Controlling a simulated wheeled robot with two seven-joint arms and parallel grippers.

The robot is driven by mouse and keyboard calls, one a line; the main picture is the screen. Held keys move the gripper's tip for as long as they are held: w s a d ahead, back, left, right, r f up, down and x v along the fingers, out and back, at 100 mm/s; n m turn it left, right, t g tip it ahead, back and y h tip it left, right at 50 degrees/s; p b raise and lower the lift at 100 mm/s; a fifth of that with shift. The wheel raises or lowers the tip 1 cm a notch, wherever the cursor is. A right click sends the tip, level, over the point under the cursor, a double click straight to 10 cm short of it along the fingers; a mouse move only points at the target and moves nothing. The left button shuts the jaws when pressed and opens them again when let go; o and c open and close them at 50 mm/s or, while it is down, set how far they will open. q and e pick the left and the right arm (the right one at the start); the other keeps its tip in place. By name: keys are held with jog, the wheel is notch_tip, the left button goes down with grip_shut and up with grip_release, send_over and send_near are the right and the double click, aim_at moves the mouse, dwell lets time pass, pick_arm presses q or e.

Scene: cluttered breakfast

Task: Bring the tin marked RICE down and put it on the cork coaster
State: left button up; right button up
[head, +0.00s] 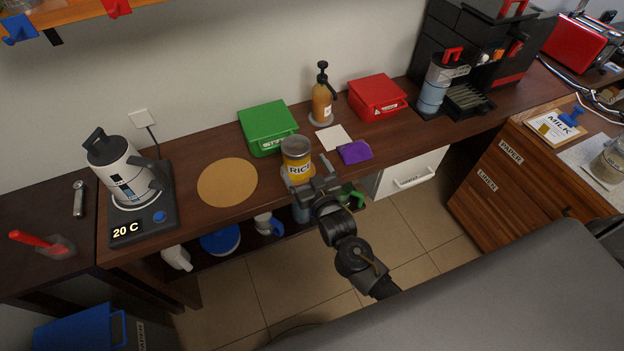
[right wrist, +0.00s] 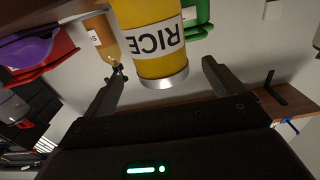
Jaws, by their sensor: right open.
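The yellow RICE tin (head: 297,157), with a grey lid and white label, stands upright at the counter's front edge, right of the cork coaster. The round tan cork coaster (head: 227,182) lies bare on the counter. My right gripper (head: 313,183) is open in front of the tin and hides its lower part in the head view. In the right wrist view the tin (right wrist: 158,42) appears upside down, lined up between the open fingers (right wrist: 163,72), with a gap on each side. Whether the fingertips reach around it I cannot tell. My left gripper is not in view.
A green box (head: 268,127) stands behind the tin. Mugs sit on the shelf below.

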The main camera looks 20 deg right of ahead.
jog(key=s, duration=0.4)
jog(key=shift+s+d, duration=0.15)
jog(key=shift+s, duration=0.25)
jog(key=s+d+f+n+g, duration=0.1)
jog(key=s+f+g, duration=0.3)
jog(key=f, duration=0.7)
jog(key=s+d+f+g, duration=0.2)
jog(key=s+f, duration=0.3)
jog(key=f, duration=0.6)
jog(key=s+d+f+n+g, duration=0.1)
jog(key=s+f+g, duration=0.3)
jog(key=f, duration=0.6)
jog(key=s+d+f+g, duration=0.2)
jog(key=s+f, duration=0.3)
jog(key=s, duration=0.5)
jog(key=s+d+f+g, duration=0.2)
jog(key=s+f, duration=0.3)
jog(key=s, duration=0.5)
jog(key=s+d+f+g+h, duration=0.1)
jog(key=s+d+f+g, duration=0.1)
jog(key=s+f, duration=0.4)
jog(key=s+g, duration=0.1)
jog(key=s, duration=0.3)
jog(key=shift+s+d, duration=0.4)
